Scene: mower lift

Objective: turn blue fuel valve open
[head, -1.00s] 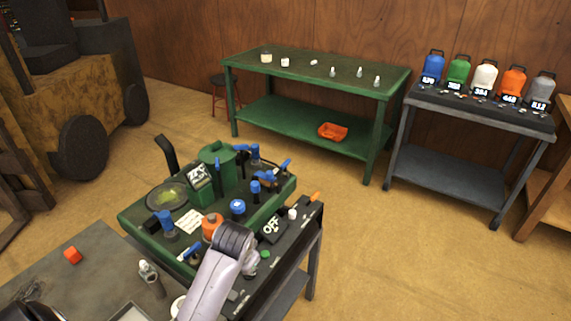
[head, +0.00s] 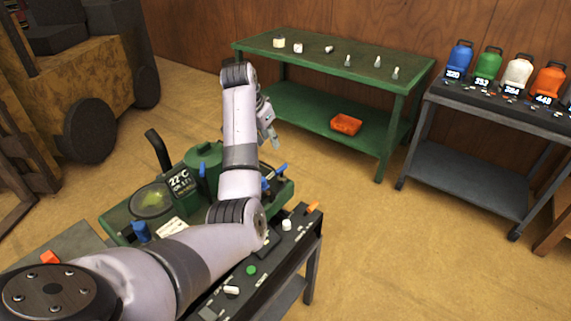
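The green mower machine (head: 118,222) stands on a bench in the lower middle. Several blue parts show on it: a blue lever (head: 281,169) at its right end, a blue piece (head: 266,183) beside my arm, and a blue knob (head: 141,231) at the left. I cannot tell for sure which is the fuel valve; my arm hides much of the machine's middle. My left gripper (head: 267,137) hangs beyond and above the machine's right end, apart from the blue lever. It seems empty, but its finger opening is too small to read. My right gripper is not in view.
A dark control panel (head: 277,244) with buttons and an orange-tipped part lies at the machine's front right. A green table (head: 330,60) with small items and an orange tray (head: 346,124) stands behind. A grey cart (head: 470,180) with coloured canisters is at right. Open floor lies between.

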